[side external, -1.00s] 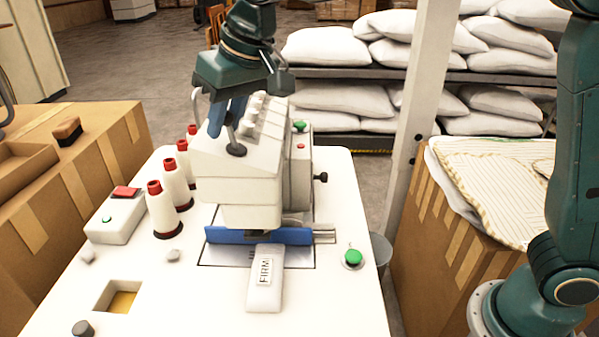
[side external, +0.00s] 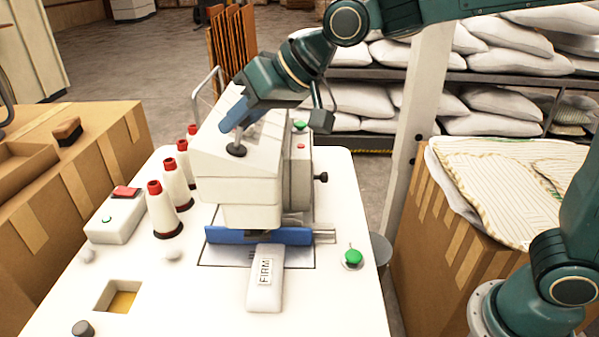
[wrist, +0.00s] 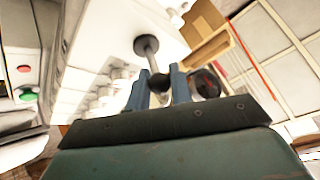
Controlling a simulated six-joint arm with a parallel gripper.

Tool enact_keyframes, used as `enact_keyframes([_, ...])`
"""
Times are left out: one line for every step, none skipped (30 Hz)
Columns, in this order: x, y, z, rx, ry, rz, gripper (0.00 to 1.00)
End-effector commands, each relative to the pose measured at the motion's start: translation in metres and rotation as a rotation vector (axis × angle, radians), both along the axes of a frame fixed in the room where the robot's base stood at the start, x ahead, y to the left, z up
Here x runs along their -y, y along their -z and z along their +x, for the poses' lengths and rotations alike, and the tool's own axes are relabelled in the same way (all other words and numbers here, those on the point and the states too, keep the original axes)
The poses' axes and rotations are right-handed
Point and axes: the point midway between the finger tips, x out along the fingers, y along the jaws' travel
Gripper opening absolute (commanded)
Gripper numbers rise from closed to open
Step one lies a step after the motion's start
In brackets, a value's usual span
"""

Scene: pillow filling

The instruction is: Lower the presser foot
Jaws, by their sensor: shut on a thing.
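The white sewing machine (side external: 250,180) stands on the white table, and a short lever with a dark round base (side external: 236,150) rises from its top. My gripper (side external: 232,122) reaches in tilted from the upper right, its blue fingers at the lever's upper end. In the wrist view, my gripper (wrist: 163,84) is shut on the lever's dark knob, with the lever's rod (wrist: 148,52) and disc-shaped base beyond. A blue bar (side external: 225,235) sits under the machine head; I cannot clearly make out the presser foot there.
Thread cones (side external: 163,212) with red tops stand left of the machine. A green button (side external: 353,257) is at the right. Cardboard boxes (side external: 70,180) flank the table, and a pale post (side external: 415,110) stands behind right.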

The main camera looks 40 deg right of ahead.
Motion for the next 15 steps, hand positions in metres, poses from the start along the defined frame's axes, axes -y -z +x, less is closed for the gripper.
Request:
enact_keyframes([0.0023, 0.0003, -0.0018, 0.019, 0.002, 0.020, 0.00])
enact_keyframes([0.0030, 0.0009, -0.0025, 0.031, 0.002, 0.033, 0.00])
enact_keyframes([0.0042, 0.0011, -0.0032, 0.049, 0.003, 0.049, 0.00])
enact_keyframes([0.0048, 0.0014, -0.0039, 0.062, 0.003, 0.062, 0.00])
enact_keyframes([0.0051, 0.0015, -0.0046, 0.075, 0.002, 0.075, 0.00])
enact_keyframes([0.0059, 0.0021, -0.0054, 0.091, 0.001, 0.091, 0.00])
enact_keyframes([0.0068, 0.0028, -0.0059, 0.103, 0.002, 0.103, 0.00])
enact_keyframes([0.0075, 0.0031, -0.0064, 0.115, 0.003, 0.115, 0.00])
enact_keyframes([0.0082, 0.0039, -0.0074, 0.131, 0.002, 0.132, 0.00])
enact_keyframes([0.0087, 0.0041, -0.0079, 0.143, 0.003, 0.144, 0.00])
enact_keyframes([0.0093, 0.0046, -0.0085, 0.155, 0.003, 0.156, 0.00])
enact_keyframes([0.0100, 0.0049, -0.0093, 0.172, 0.002, 0.173, 0.00])
enact_keyframes([0.0108, 0.0055, -0.0098, 0.183, 0.003, 0.184, 0.00])
enact_keyframes([0.0114, 0.0059, -0.0102, 0.194, 0.003, 0.195, 0.00])
enact_keyframes([0.0117, 0.0065, -0.0111, 0.209, 0.003, 0.210, 0.00])
